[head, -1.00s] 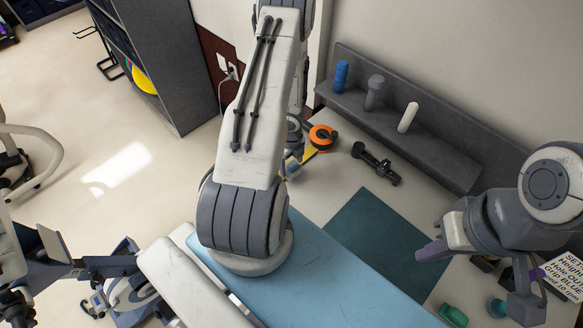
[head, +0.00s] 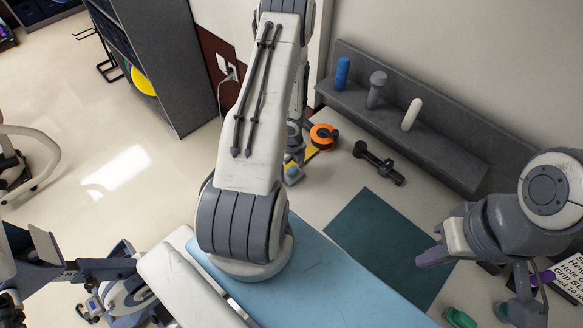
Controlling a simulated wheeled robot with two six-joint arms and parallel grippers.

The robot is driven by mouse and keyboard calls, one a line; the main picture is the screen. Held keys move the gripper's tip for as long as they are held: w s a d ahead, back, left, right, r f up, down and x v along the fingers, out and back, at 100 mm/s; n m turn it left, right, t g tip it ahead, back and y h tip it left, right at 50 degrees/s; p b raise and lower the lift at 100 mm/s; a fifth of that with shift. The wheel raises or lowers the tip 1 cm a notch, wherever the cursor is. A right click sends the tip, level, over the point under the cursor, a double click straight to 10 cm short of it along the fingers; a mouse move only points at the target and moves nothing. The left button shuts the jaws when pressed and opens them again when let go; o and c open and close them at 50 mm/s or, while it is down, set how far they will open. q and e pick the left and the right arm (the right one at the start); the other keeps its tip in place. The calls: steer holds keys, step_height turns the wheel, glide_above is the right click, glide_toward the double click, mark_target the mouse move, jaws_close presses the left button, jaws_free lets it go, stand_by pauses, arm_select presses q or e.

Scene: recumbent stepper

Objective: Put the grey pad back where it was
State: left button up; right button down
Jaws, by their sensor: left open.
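A grey rounded cylinder (head: 376,90) stands upright on the dark ledge at the back, between a blue one (head: 342,73) and a white one (head: 411,114). It is the only loose grey piece I make out; I cannot tell if it is the pad. My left arm fills the middle of the head view. My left gripper (head: 293,167) is mostly hidden behind this arm, beside the orange and black item, and is open. My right gripper (head: 487,278) is at the lower right, its fingers spread wide with nothing visible between them.
The dark ledge (head: 460,172) runs along the wall. A black clamp-like part (head: 378,162) and an orange and black item (head: 322,137) lie on the table. A teal mat (head: 375,235) is bare. A green piece (head: 459,318) and a printed card (head: 568,272) are near my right gripper.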

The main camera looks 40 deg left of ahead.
mark_target(292, 168)
arm_select(q)
step_height(292, 168, up, 8)
steer(key=p, duration=0.7)
steer(key=shift+f, duration=0.15)
steer(key=w+d+r+n+t+y, duration=0.1)
steer(key=w+d+r+n+y, duration=0.15)
steer(key=d+r, duration=0.6)
steer(key=w+d+r+n+t+y, duration=0.1)
steer(key=w+d+r+n, duration=0.25)
steer(key=r, duration=0.95)
steer(key=s+d+r+n+h, duration=0.1)
steer(key=s+d+r, duration=0.3)
steer(key=s+d, duration=0.2)
steer(key=s+d+r+n+g+h, duration=0.1)
steer(key=s+d+r, duration=0.3)
steer(key=s, duration=0.5)
steer(key=s+d+r+n+g+h, duration=0.1)
steer(key=s+d+r+n+h, duration=0.1)
steer(key=s+d+r, duration=0.3)
steer(key=s+d+n, duration=0.1)
steer(key=s+d, duration=0.1)
steer(key=d, duration=0.2)
steer(key=shift+s, duration=0.2)
steer(key=shift+d+r+h, duration=0.1)
steer(key=shift+h, duration=0.15)
